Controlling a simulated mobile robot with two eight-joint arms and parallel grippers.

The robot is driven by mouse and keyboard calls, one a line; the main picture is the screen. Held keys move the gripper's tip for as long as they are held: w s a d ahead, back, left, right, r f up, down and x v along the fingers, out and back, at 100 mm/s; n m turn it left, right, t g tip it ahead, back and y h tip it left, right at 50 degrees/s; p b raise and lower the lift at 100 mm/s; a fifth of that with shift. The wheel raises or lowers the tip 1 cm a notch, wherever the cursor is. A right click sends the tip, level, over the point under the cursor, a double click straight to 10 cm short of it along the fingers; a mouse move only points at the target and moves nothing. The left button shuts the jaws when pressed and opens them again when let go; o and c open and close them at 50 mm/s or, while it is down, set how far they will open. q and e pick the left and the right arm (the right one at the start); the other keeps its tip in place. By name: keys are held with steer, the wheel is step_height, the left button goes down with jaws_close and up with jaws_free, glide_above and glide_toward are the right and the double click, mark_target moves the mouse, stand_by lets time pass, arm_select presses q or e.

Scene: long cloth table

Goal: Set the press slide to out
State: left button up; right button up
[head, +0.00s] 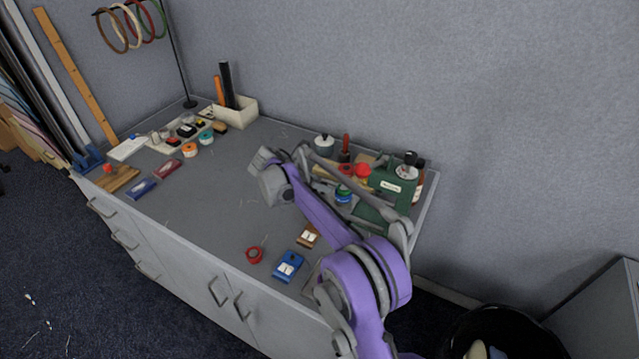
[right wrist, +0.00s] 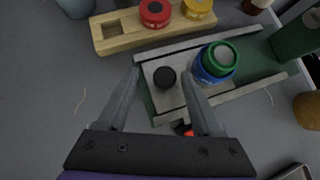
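The green press (head: 391,181) stands at the right end of the table. Its light grey slide plate (right wrist: 158,98) shows in the right wrist view, between two pale rails. A black knob (right wrist: 164,77) sits on the plate. A blue jar with a green rim (right wrist: 217,62) stands on the plate beside it, towards the green press body (right wrist: 298,37). My right gripper (right wrist: 160,74) is open, with one finger on each side of the knob. I cannot tell whether the fingers touch it. In the head view my purple right arm hides the slide's near end. My left gripper is not in view.
A wooden holder (right wrist: 117,32) with a red pot (right wrist: 155,13) and a yellow pot (right wrist: 197,7) lies close beside the slide. A brown block (head: 308,236), a blue block (head: 288,266) and a red tape roll (head: 254,255) lie near the front edge. The table's middle is clear.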

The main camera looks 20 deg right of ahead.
steer(key=shift+s+d, duration=0.1)
steer(key=v, duration=1)
steer(key=shift+a+r, duration=0.3)
